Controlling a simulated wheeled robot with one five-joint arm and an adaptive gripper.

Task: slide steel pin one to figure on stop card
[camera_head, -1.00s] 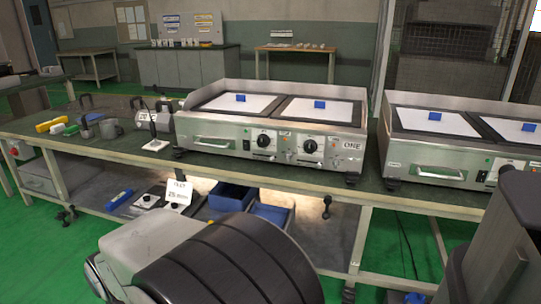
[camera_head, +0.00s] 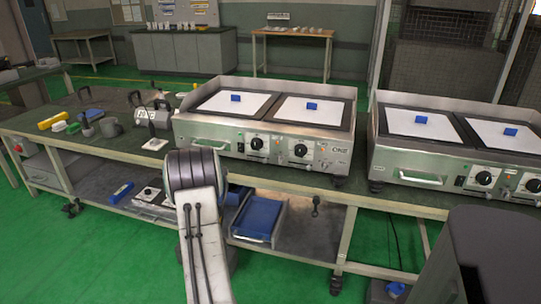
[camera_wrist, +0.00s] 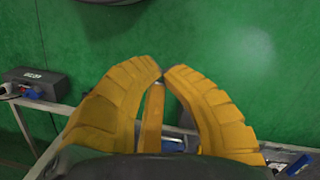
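The heating unit marked ONE (camera_head: 264,148) stands on the bench, with two black dials and small slot-like fittings on its front. A steel pin cannot be made out there at this size. The stop card is not visible now; the lower shelf where a small white card stood earlier is partly covered by my arm. My gripper (camera_wrist: 164,74) shows in the wrist view as yellow fingers with their tips together, nothing visible held. It points at a plain green surface, away from the unit's front. The gripper is not visible in the head view.
A second heating unit (camera_head: 455,150) stands to the right. A blue bin (camera_head: 260,217) sits on the lower shelf. A dark labelled box (camera_wrist: 38,80) shows in the wrist view. Green floor in front is open.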

